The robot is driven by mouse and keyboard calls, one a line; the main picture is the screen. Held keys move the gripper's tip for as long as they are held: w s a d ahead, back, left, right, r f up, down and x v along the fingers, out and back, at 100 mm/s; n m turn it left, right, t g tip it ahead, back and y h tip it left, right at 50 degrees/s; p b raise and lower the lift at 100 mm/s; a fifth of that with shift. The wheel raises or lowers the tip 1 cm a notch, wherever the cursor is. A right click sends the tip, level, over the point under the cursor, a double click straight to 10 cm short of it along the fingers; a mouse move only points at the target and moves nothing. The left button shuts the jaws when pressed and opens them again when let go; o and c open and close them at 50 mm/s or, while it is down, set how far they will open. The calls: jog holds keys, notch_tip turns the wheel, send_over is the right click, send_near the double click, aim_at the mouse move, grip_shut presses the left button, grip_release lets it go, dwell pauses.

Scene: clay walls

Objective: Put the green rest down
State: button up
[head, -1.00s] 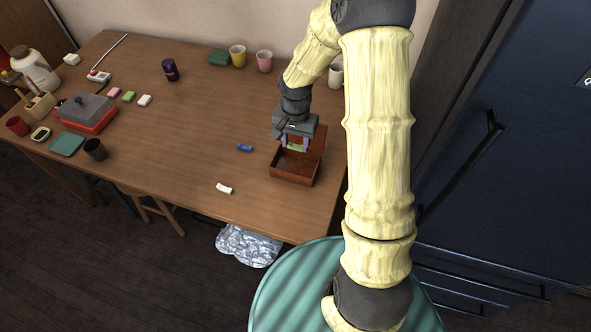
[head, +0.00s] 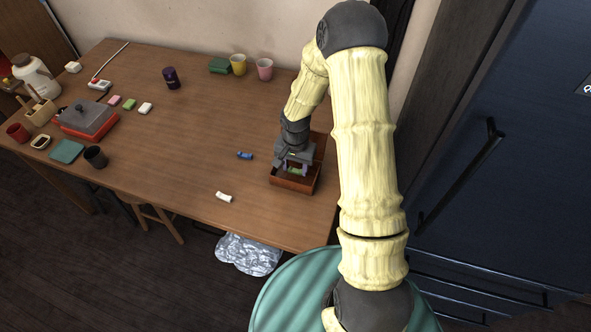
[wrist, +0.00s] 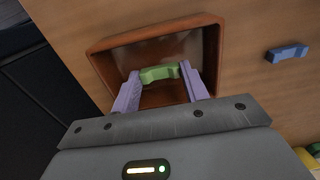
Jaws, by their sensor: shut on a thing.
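The green rest (wrist: 160,73) is a small green piece held between the two purple fingertips of my gripper (wrist: 163,82). In the wrist view it is over the inside of an open reddish-brown box (wrist: 210,24). In the head view my gripper (head: 296,167) is at the box (head: 296,185), with a little green of the rest (head: 295,171) showing between the fingers. I cannot tell whether the rest touches the box floor.
A blue rest (head: 245,155) and a white rest (head: 224,196) lie on the wooden table (head: 190,140) left of the box. Pink (head: 264,69) and yellow (head: 238,64) cups stand at the back. The table's middle is clear.

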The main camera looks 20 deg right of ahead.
aim_at(295, 171)
jog(key=shift+f, duration=1.05)
jog(key=shift+f, duration=0.15)
jog(key=o, duration=1)
jog(key=shift+c, duration=0.2)
notch_tip(295, 171, up, 12)
jog(key=shift+r+p, duration=0.2)
jog(key=shift+p, duration=0.2)
